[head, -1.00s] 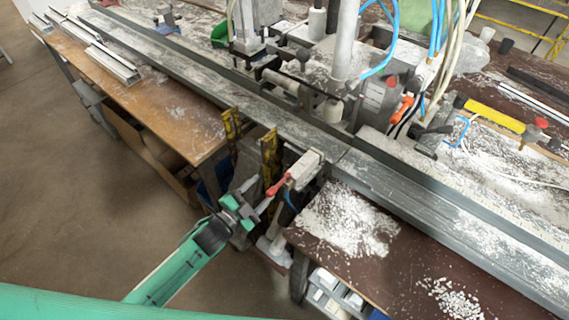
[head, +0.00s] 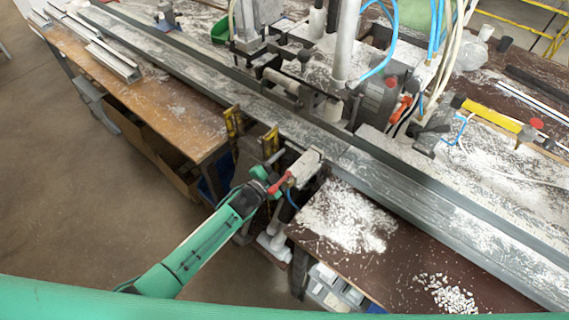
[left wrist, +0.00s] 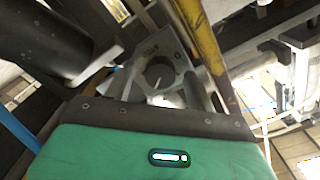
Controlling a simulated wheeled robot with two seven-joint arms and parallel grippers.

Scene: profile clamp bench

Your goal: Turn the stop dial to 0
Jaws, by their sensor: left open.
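A dark round knob with a thin white pointer line (left wrist: 159,76), apparently the stop dial, sits on a grey plate in the left wrist view. Small marks on the plate are too blurred to read. My left gripper (head: 274,178) is open at the bench's front edge, beside the clamp with the red lever (head: 281,183). In the left wrist view the knob lies just ahead of my gripper's dark front edge; I cannot tell whether the fingers touch it. In the head view the dial is hidden behind my gripper and the clamp. My right gripper is not in view.
Yellow-and-black uprights (head: 233,122) stand close to the left of my gripper. A long grey rail (head: 400,188) crosses the bench behind it. The brown table (head: 320,245) at right carries white chips. The floor at left is clear.

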